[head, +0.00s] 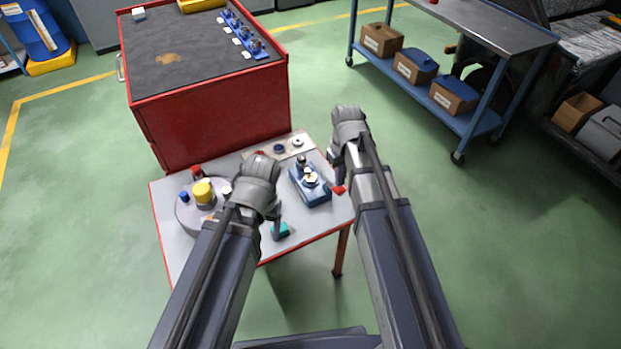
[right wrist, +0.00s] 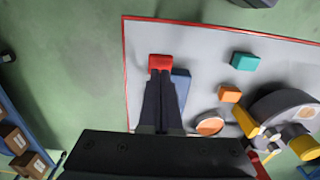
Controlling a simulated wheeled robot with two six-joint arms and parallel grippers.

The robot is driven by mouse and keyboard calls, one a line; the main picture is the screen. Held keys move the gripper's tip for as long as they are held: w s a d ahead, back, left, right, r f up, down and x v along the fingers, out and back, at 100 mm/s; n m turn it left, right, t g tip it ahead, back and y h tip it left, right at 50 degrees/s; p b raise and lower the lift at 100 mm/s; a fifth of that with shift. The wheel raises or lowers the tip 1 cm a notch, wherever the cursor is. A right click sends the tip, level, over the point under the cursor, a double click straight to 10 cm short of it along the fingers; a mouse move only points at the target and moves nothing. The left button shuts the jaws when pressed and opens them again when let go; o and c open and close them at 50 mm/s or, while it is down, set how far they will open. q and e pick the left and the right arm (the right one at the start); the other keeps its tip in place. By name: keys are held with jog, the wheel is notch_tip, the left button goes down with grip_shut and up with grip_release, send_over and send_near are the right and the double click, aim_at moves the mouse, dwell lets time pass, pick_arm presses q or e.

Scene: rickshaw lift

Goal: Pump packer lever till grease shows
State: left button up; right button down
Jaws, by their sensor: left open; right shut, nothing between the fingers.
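The blue packer (head: 312,192) stands on the small grey table (head: 172,245), with round metal parts on top. Its lever ends in a red tip (head: 339,190) on the right. My right gripper (head: 338,182) is shut and empty by that tip. In the right wrist view, the right gripper (right wrist: 159,78) points at the red tip (right wrist: 160,62), its fingertips at or just over it; I cannot tell whether they touch. The packer body (right wrist: 180,83) is partly hidden there. My left gripper (head: 276,222) is open, close above a teal block (head: 280,231). I cannot make out any grease.
A grey tub with a yellow cap (head: 203,192) stands at the table's left. A beige board with round parts (head: 297,143) lies at its back. An orange block (right wrist: 230,95) shows in the right wrist view.

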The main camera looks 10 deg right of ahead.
aim_at(339, 189)
jog(key=shift+f, duration=0.1)
dwell(0.5)
jog(key=shift+f+b, duration=2.05)
jog(key=shift+b, duration=0.15)
notch_tip(339, 189, up, 9)
jog(key=p, duration=0.8)
jog(key=shift+f+p, duration=0.15)
jog(key=shift+p, duration=0.25)
jog(key=shift+f, duration=0.1)
notch_tip(339, 189, up, 2)
jog(key=n+p, duration=0.2)
jog(key=n, duration=0.4)
jog(key=shift+r, duration=0.2)
